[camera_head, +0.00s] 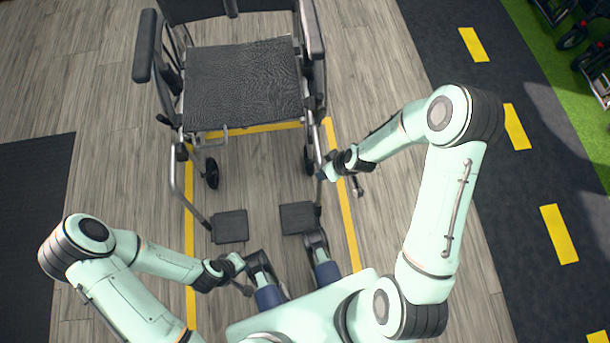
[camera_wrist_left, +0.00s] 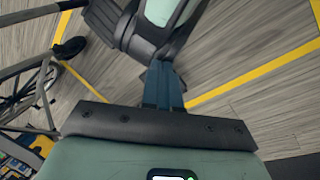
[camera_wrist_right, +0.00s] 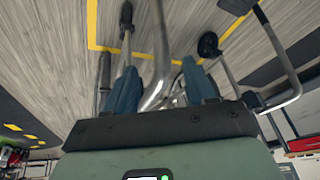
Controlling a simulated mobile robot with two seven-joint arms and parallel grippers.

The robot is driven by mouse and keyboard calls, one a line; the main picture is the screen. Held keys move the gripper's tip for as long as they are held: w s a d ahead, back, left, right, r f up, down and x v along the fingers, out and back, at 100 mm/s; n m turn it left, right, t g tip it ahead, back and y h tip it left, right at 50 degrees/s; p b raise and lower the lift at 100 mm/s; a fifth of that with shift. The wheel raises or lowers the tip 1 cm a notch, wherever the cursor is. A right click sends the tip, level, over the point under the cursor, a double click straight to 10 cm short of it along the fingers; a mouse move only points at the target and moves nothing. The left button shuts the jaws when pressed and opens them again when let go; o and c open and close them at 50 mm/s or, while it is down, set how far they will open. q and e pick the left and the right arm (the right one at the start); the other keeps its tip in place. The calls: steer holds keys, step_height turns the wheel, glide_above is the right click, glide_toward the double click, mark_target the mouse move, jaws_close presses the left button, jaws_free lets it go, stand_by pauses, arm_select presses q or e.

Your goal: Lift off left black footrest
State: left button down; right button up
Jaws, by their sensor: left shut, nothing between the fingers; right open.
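A wheelchair (camera_head: 245,85) faces me with two black footrests. One footrest (camera_head: 230,226) is on the left of the picture and the other (camera_head: 298,218) on the right, each on a silver tube. My right gripper (camera_head: 325,172) is beside the tube above the picture-right footrest. In the right wrist view its fingers (camera_wrist_right: 160,82) are open, with a silver tube (camera_wrist_right: 160,45) running between them; contact cannot be told. My left gripper (camera_head: 238,264) is shut and empty, below the picture-left footrest. Its closed fingers also show in the left wrist view (camera_wrist_left: 163,85).
Yellow floor lines (camera_head: 347,222) frame the wheelchair. A small front wheel (camera_head: 211,173) stands behind the picture-left footrest. A dark mat (camera_head: 35,200) lies at the left. Scooters (camera_head: 572,35) stand at the far upper right. The floor between the footrests is clear.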

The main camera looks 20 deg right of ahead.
steer(key=b+x, duration=0.1)
steer(key=x, duration=0.3)
steer(key=shift+a, duration=0.2)
jaws_close()
arm_select(q)
steer(key=shift+w+a+f+t, duration=0.15)
steer(key=shift+w+a+f, duration=0.05)
steer(key=shift+w+f, duration=0.2)
steer(key=shift+w+a+f+t, duration=0.2)
steer(key=shift+w+f, duration=0.1)
steer(key=shift+w, duration=0.2)
arm_select(e)
steer(key=shift+a, duration=0.1)
